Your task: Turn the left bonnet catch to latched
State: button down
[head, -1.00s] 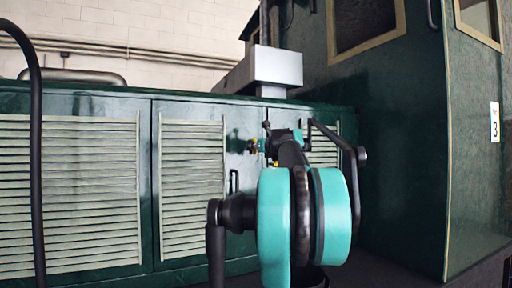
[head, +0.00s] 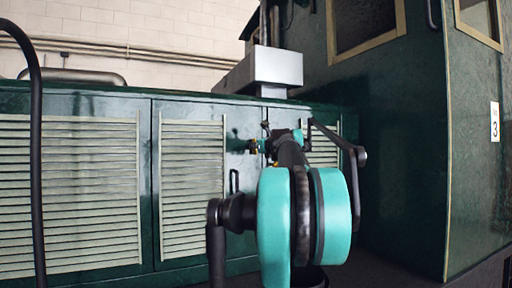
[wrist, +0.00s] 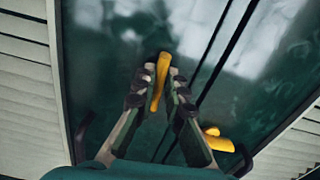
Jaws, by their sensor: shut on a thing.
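The left bonnet catch (wrist: 160,76) is a yellow lever on the dark green bonnet panel, left of the door gap in the wrist view. It stands nearly upright in that picture, leaning slightly right at its top. My gripper (wrist: 161,72) is shut on it, one finger on each side. A second yellow catch (wrist: 218,141) lies right of the gap, more level in the picture, beside my right finger and apart from it. In the head view, my gripper (head: 257,146) is small against the bonnet doors, and my arm hides part of this area.
Louvred panels (head: 192,185) flank the catches on the green bonnet. A black door handle (head: 234,181) is left of my arm. The dark green cab wall (head: 400,150) stands at the right, close to my arm. A grey box (head: 275,66) sits on top of the bonnet.

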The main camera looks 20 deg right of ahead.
jog(key=shift+a+f+n, duration=0.1)
jog(key=shift+n, duration=2.75)
jog(key=shift+a+f+n, duration=0.15)
jog(key=shift+n, duration=2.65)
jog(key=shift+a+f+n, duration=0.1)
jog(key=shift+n, duration=2.75)
jog(key=c, duration=1.6)
grip_release()
jog(key=s, duration=1.2)
jog(key=shift+d, duration=0.2)
